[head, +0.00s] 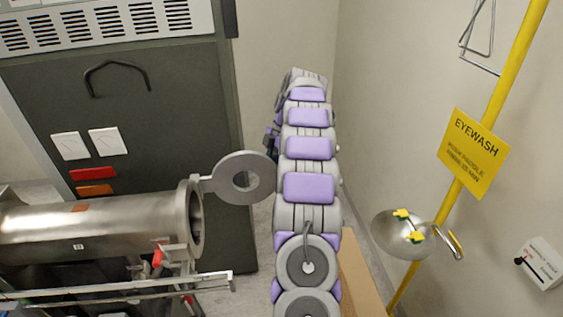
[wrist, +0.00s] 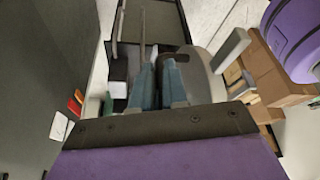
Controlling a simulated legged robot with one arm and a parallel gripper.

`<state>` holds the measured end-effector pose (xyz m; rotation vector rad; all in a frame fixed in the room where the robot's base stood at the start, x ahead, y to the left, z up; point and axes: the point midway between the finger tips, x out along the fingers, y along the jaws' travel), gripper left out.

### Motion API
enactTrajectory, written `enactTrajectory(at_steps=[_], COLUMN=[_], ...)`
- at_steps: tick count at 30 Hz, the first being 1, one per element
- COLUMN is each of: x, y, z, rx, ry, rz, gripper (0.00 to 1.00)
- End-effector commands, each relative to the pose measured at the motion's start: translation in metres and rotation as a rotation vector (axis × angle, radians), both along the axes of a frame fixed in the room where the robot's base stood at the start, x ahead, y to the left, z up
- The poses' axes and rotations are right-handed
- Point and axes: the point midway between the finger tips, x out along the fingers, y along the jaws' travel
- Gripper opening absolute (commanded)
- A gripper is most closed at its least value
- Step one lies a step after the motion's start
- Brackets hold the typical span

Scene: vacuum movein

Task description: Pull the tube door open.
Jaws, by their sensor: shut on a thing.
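The metal tube (head: 100,228) lies level at the left in the head view, with its round mouth (head: 196,222) at its right end uncovered. The tube door (head: 226,170) is a grey round plate on a short hinge arm, swung out to the right of the mouth. Its right edge meets my arm in the picture. In the wrist view the door (wrist: 206,72) is a pale disc right of my gripper (wrist: 158,68). The blue-grey fingers are close together by a dark handle (wrist: 174,59) at the door. The exact grip is partly hidden. In the head view my arm hides the fingers.
A dark cabinet (head: 180,100) stands behind the tube. A metal rail (head: 120,287) runs below it. An eyewash bowl (head: 402,235) and yellow pole (head: 515,55) stand at the right wall. Cardboard boxes (wrist: 275,75) lie right of my gripper in the wrist view.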

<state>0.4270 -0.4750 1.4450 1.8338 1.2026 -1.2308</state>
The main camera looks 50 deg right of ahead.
Motion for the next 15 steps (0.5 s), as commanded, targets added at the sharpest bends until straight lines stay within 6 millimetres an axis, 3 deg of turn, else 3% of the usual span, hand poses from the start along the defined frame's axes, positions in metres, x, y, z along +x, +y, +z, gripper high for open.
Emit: enactTrajectory(at_steps=[1,5,6,13,15], x=[0.0080,0.0081,0.0082,0.0044,0.0032], y=[0.0121,0.0117,0.0116,0.0057,0.0028], z=[-0.0067,-0.0067,-0.0069,-0.0030,-0.0016], rx=[0.022,0.023,0.023,0.020,0.019], ry=[0.007,0.006,0.006,-0.004,-0.009], rz=[0.024,0.023,0.023,0.020,0.020], gripper=[0.00,0.00,0.14,0.36,0.38])
